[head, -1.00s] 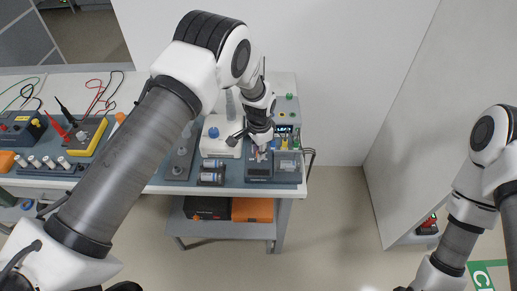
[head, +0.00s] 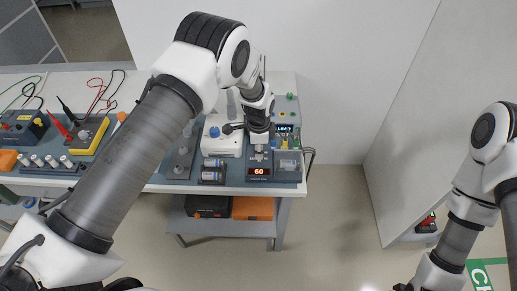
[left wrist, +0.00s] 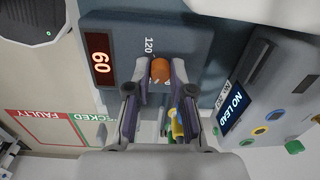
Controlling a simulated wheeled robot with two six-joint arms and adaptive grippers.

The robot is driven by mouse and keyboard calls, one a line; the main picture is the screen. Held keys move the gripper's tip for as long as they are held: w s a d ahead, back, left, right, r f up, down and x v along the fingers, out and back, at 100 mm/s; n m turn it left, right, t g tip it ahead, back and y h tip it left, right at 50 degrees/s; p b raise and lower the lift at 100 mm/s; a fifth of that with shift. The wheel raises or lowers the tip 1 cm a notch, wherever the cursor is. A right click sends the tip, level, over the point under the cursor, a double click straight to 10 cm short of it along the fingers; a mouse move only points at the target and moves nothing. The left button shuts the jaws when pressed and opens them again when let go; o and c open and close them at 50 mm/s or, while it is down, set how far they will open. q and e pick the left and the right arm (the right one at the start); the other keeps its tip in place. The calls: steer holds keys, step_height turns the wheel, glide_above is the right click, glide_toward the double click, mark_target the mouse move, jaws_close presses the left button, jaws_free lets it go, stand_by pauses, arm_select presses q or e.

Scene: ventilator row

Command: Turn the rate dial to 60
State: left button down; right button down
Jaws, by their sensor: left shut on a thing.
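The rate dial (left wrist: 160,70) is an orange knob on a dark grey panel (left wrist: 200,35) in the left wrist view. My left gripper (left wrist: 160,82) is shut on it, with one finger on each side. A "120" mark stands beside the knob. The red display (left wrist: 100,62) next to it reads 60, and it also shows lit in the head view (head: 259,171). In the head view my left gripper (head: 259,152) points down onto the unit and hides the dial. Only my right arm shows at the right edge; its gripper is out of the picture.
A device with a "NO LEAD" screen (left wrist: 236,112) and coloured buttons stands close beside the dial unit. The floor in front is clear.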

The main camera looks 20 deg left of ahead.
arm_select(q)
steer(key=shift+s+f, duration=0.25)
steer(key=c, duration=1)
jaws_free()
steer(key=shift+w+d, duration=0.15)
steer(key=shift+w, duration=0.05)
steer(key=shift+r, duration=0.1)
step_height(320, 180, up, 12)
steer(key=shift+s+f, duration=0.1)
steer(key=shift+s, duration=0.05)
